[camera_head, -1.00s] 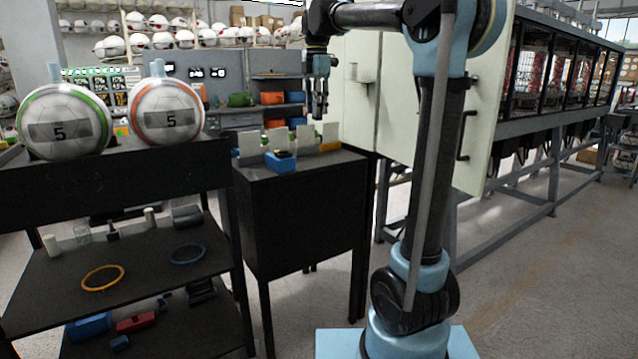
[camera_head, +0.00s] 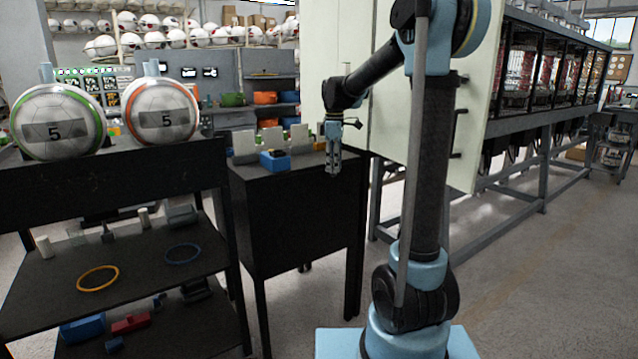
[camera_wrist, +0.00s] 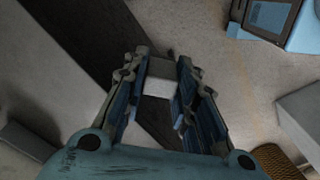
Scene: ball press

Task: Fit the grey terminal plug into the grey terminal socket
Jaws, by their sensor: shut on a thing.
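My gripper (camera_head: 333,168) hangs pointing down at the right end of the black cabinet top (camera_head: 315,168) in the head view. In the wrist view, my gripper (camera_wrist: 160,95) has its two fingers on either side of a small light grey block. I take this block to be the grey terminal plug (camera_wrist: 157,87); it is shut between the fingertips, and its shape is partly hidden. In the head view the plug is too small to make out. I cannot pick out the grey terminal socket in any view.
The cabinet top carries a blue box (camera_head: 275,161) and several upright pale panels (camera_head: 243,143). A tall cream cabinet (camera_head: 400,105) stands close behind my arm. A black shelf unit (camera_head: 100,180) at left holds two balls and small parts. Floor at right is open.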

